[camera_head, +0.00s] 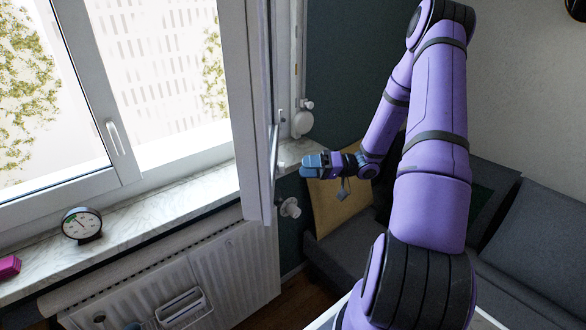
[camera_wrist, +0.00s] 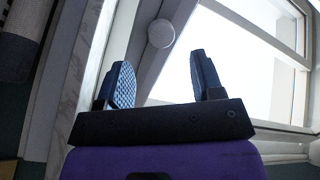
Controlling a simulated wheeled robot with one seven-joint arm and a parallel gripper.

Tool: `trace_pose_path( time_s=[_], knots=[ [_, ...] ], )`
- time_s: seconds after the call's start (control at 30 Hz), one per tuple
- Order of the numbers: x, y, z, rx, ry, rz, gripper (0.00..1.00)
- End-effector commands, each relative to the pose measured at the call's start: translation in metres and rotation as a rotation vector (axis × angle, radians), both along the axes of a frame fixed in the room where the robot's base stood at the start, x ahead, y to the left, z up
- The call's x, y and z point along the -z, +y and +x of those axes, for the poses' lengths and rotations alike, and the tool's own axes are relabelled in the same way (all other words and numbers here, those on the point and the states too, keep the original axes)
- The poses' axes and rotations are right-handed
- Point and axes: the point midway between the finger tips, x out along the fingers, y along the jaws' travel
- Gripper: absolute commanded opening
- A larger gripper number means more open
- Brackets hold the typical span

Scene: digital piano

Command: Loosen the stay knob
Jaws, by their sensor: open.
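A white round knob (camera_wrist: 161,33) shows in the wrist view on a white bar, beyond my fingertips and between them. In the head view, a white round knob (camera_head: 301,123) sits on the window frame's right side, just above the sill. I cannot tell for sure that these are the same knob. My gripper (camera_head: 313,163) is by the free edge of the open window sash, its fingers pointing left. In the wrist view, the two blue, textured fingers of my gripper (camera_wrist: 161,60) are spread apart and empty, with a gap to the knob.
The open white sash (camera_head: 250,120) stands just left of my gripper. A marble sill (camera_head: 140,212) bears a round dial (camera_head: 82,224) and a pink object (camera_head: 9,267). Below are a radiator (camera_head: 225,275) and its white valve knob (camera_head: 290,208). A grey sofa (camera_head: 545,235) stands at right.

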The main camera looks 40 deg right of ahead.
Motion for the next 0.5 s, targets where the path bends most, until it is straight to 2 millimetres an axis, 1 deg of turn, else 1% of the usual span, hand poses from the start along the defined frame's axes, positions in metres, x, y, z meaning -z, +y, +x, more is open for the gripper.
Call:
trace_pose_path(
  time_s=[0.03, 0.1, 0.2, 0.33, 0.5],
  knots=[
    [0.0, -0.008, -0.005, 0.002, -0.001, 0.0, 0.61],
    [0.001, -0.017, -0.01, 0.002, -0.001, 0.0, 0.61],
    [0.001, -0.027, -0.016, 0.001, 0.0, -0.001, 0.61],
    [0.001, -0.035, -0.02, 0.001, 0.001, 0.001, 0.61],
    [0.001, -0.036, -0.022, -0.001, 0.001, 0.001, 0.61]
  ],
)
